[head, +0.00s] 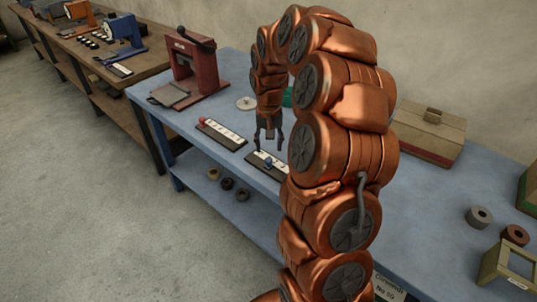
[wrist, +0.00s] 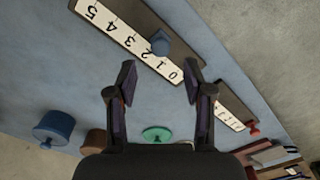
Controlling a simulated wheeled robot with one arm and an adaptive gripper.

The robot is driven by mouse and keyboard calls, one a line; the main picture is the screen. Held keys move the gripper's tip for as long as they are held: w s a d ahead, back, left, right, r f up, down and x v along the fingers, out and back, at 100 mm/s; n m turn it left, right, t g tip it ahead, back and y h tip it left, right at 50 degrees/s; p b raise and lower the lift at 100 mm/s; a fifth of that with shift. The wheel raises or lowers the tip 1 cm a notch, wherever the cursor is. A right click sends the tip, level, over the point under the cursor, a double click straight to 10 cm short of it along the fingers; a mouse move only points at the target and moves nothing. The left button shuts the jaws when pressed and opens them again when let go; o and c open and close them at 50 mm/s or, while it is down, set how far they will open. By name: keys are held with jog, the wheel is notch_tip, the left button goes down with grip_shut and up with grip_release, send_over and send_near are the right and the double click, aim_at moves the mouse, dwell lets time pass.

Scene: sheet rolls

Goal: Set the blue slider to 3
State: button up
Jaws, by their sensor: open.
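My gripper (head: 268,147) is above this board, pointing down, open and empty. In the wrist view its fingers (wrist: 160,80) are apart, with the knob beyond them.
A second board with a red knob (head: 202,121) lies left of it; its red knob also shows in the wrist view (wrist: 254,127). A red press (head: 194,62), a white disc (head: 246,103) and a green item (head: 287,98) stand behind. A lidded box (head: 428,134) is at right.

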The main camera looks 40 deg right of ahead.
aim_at(269, 159)
notch_tip(269, 159, down, 5)
jog(key=shift+p, duration=0.45)
jog(key=shift+c, duration=0.3)
grip_shut()
